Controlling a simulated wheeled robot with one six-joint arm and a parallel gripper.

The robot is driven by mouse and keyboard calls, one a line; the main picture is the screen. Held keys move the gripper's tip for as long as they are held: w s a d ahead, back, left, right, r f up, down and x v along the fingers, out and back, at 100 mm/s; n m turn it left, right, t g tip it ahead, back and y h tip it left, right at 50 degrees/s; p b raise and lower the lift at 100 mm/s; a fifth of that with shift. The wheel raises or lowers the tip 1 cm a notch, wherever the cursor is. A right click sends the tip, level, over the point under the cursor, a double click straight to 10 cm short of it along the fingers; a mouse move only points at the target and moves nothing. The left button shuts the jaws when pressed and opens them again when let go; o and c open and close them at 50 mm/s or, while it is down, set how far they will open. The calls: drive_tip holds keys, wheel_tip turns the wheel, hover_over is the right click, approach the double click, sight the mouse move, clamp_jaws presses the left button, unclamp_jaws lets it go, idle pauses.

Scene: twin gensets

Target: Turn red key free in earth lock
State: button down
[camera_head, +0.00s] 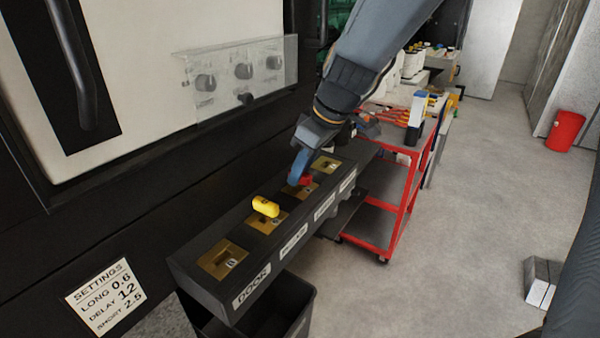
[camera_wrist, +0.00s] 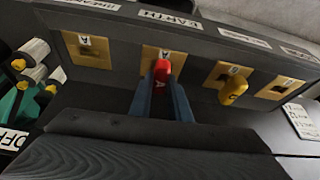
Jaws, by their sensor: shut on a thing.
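The red key (camera_head: 305,181) sits in a brass lock plate of the black lock box (camera_head: 190,268). In the wrist view the red key (camera_wrist: 162,71) stands in the plate (camera_wrist: 150,56) below the EARTH label (camera_wrist: 170,20), and its head shows a letter A. My gripper (camera_head: 302,178) has its blue fingers closed on the key's head, one on each side. The fingers (camera_wrist: 161,82) also show in the wrist view. The part of the key inside the lock is hidden, and its turn angle is hard to tell.
A yellow key (camera_head: 265,207) stands in the neighbouring lock. The DOOR lock (camera_head: 222,260) and the far-end lock (camera_head: 326,165) hold no key. A clear cover with knobs (camera_head: 243,72) is on the panel behind. A red trolley (camera_head: 408,205) stands right of the box. The floor at right is mostly clear.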

drive_tip(key=n+b, duration=0.2)
drive_tip(key=n+g+b, duration=0.1)
drive_tip(key=n+b, duration=0.1)
drive_tip(key=shift+w+f+g+y, duration=0.1)
drive_tip(key=shift+f+g+y, duration=0.1)
drive_tip(key=shift+g+y, duration=0.1)
drive_tip(key=n+b, duration=0.1)
drive_tip(key=n, duration=0.1)
drive_tip(key=n+g+b, duration=0.1)
drive_tip(key=n, duration=0.1)
drive_tip(key=shift+n+g, duration=0.3)
drive_tip(key=n+g, duration=0.1)
drive_tip(key=n, duration=0.3)
drive_tip(key=shift+r+n+g, duration=0.1)
drive_tip(key=shift+n+g, duration=0.3)
drive_tip(key=n+g+h, duration=0.1)
drive_tip(key=n, duration=0.3)
drive_tip(key=shift+h, duration=0.4)
drive_tip(key=c, duration=1.6)
unclamp_jaws()
drive_tip(key=shift+r+p, duration=0.1)
drive_tip(key=shift+p, duration=0.2)
